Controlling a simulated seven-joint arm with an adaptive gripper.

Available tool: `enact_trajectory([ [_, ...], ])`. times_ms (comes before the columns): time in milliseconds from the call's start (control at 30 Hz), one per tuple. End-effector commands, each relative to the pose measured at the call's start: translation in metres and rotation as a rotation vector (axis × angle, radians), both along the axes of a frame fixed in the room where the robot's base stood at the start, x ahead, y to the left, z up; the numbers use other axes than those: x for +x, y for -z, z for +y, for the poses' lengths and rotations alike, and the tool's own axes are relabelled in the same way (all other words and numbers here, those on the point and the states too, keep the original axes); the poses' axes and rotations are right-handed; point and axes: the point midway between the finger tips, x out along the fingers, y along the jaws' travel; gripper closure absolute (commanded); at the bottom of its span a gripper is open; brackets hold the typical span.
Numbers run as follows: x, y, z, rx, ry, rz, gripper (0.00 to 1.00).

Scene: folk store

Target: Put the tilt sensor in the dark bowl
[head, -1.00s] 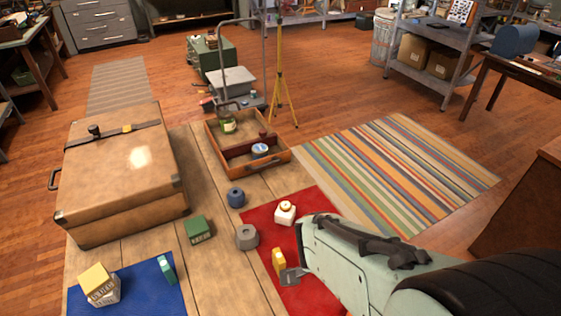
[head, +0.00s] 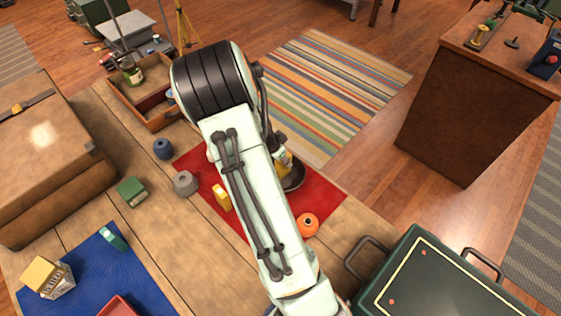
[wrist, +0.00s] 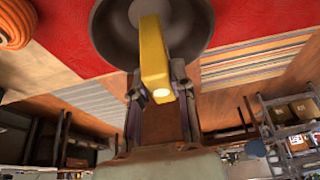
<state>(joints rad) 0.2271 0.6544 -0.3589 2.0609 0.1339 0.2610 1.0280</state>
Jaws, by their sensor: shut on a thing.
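A yellow block, which looks to be the tilt sensor (wrist: 154,50), sits between the fingers of my gripper (wrist: 160,92) in the wrist view. My gripper is shut on it. The block's far end overlaps the dark bowl (wrist: 110,35); I cannot tell its height above the bowl. In the head view, the dark bowl (head: 293,180) is on the red mat, partly hidden by my arm. A bit of the yellow block (head: 283,162) shows beside my arm at the bowl; the fingers are mostly hidden there.
Another yellow item (head: 222,198) stands left of my arm on the red mat (head: 325,197). An orange ribbed thing (head: 307,225) is near the bowl. A grey spool (head: 185,183), wooden tray (head: 155,118) and suitcase (head: 50,165) lie left. A green case (head: 425,270) is at right.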

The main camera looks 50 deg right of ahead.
Motion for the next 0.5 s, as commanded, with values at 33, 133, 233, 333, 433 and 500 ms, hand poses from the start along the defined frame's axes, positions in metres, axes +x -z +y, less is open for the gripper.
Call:
enact_trajectory([
  [33, -0.001, 0.01, 0.001, 0.003, 0.0, 0.007, 1.0],
  [133, -0.001, 0.022, 0.001, 0.003, 0.0, 0.004, 1.0],
  [233, -0.001, 0.026, 0.001, 0.002, 0.0, 0.002, 1.0],
  [333, -0.001, 0.025, 0.001, 0.002, -0.001, 0.001, 1.0],
  [433, -0.001, 0.025, 0.001, 0.002, -0.001, 0.001, 1.0],
  [500, -0.001, 0.027, 0.001, 0.001, -0.001, 0.001, 1.0],
])
